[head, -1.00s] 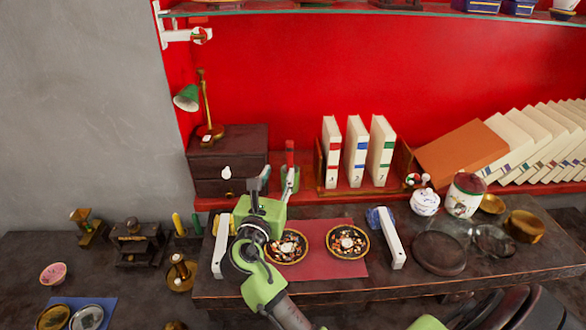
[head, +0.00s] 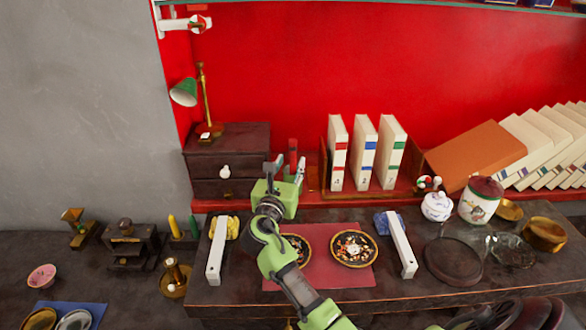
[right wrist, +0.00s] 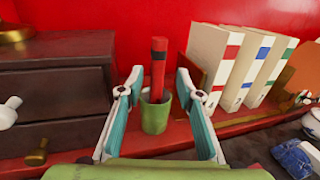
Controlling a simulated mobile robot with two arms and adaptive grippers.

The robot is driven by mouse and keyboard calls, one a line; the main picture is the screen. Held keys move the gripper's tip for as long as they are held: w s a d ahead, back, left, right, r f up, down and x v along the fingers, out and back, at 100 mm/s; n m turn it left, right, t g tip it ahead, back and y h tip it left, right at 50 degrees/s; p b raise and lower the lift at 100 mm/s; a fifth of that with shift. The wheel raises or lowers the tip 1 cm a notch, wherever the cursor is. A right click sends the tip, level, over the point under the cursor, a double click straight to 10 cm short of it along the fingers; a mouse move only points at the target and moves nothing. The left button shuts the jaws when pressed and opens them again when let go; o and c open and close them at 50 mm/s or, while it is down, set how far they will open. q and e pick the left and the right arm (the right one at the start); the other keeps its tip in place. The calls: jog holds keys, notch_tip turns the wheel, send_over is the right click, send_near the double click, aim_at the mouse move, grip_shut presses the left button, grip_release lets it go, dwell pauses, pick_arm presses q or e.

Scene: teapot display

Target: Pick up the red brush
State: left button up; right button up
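The red brush (right wrist: 158,68) stands upright in a small green cup (right wrist: 156,115) on the red ledge, against the red wall. In the head view the brush (head: 292,150) shows just above my right gripper (head: 285,168). In the right wrist view my right gripper (right wrist: 157,90) is open, with one finger on each side of the brush and cup. The brush is between the fingers or a little beyond them; I see no contact. In the head view the gripper hides most of the cup. My left gripper is not in view.
A dark drawer chest (head: 230,150) stands close on the left, with a green lamp (head: 184,92) on it. Several white books (head: 362,152) stand close on the right. Below, two patterned dishes, one being (head: 354,249), lie on a red mat (head: 320,275).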

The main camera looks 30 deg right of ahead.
aim_at(292, 158)
jog(key=x, duration=0.4)
jog(key=f+x, duration=0.1)
jog(key=shift+w+d, duration=0.15)
jog(key=shift+w, duration=0.25)
jog(key=shift+r, duration=0.1)
grip_shut()
